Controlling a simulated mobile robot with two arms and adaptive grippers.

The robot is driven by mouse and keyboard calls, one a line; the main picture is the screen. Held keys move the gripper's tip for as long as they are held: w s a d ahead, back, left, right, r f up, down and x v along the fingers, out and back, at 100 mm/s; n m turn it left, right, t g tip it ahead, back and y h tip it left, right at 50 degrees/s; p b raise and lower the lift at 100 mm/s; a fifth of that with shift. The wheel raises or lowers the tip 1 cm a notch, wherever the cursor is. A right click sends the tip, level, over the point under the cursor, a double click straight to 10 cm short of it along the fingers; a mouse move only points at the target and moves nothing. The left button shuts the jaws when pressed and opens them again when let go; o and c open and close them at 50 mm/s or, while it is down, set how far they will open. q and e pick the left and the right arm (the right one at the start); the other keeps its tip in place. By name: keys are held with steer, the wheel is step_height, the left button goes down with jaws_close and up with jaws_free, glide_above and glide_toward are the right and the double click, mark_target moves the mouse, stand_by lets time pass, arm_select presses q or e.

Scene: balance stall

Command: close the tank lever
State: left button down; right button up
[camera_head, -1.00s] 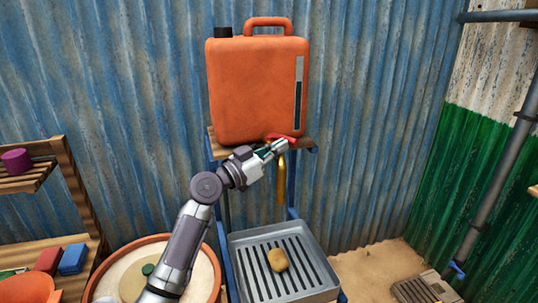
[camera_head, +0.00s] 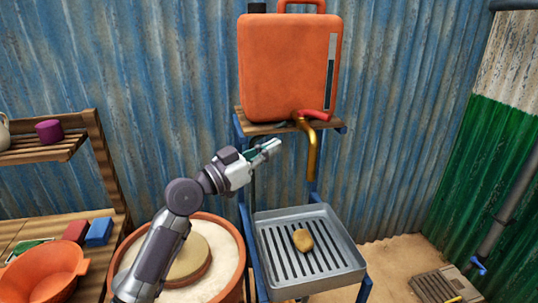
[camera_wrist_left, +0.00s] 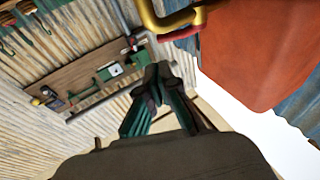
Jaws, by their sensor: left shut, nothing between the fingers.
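The orange tank (camera_head: 288,70) stands on a wooden shelf of a blue frame. Its brass tap (camera_head: 311,155) hangs down at the shelf's front, with the red lever (camera_head: 317,116) on top, lying roughly sideways to the right. My left gripper (camera_head: 273,147) is shut and empty, left of the tap and below the lever, apart from both. In the left wrist view, the shut fingers (camera_wrist_left: 158,76) are below the brass tap (camera_wrist_left: 152,18) and part of the red lever (camera_wrist_left: 184,33). The tank (camera_wrist_left: 255,50) fills the upper right there. My right gripper is not in view.
A grey slatted basin (camera_head: 346,262) below the tap holds a yellowish lump (camera_head: 303,240). A round tub (camera_head: 234,286) stands beside it under my left arm. Shelves with a purple cup (camera_head: 48,131) and an orange bowl (camera_head: 44,272) are at left. Corrugated walls stand behind.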

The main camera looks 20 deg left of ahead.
arm_select(q)
steer(key=d+r+g+y+p, duration=0.1)
steer(key=d+r+g+p, duration=0.2)
steer(key=r+p, duration=0.25)
steer(key=n+y+p, duration=0.2)
steer(key=y+p, duration=0.1)
steer(key=p, duration=0.3)
glide_toward(319, 116)
steer(key=x, duration=0.6)
steer(key=shift+w+d, duration=0.1)
steer(key=shift+w, duration=0.2)
steer(key=shift+w+d+f, duration=0.2)
steer(key=shift+w, duration=0.2)
steer(key=shift+t+y, duration=0.3)
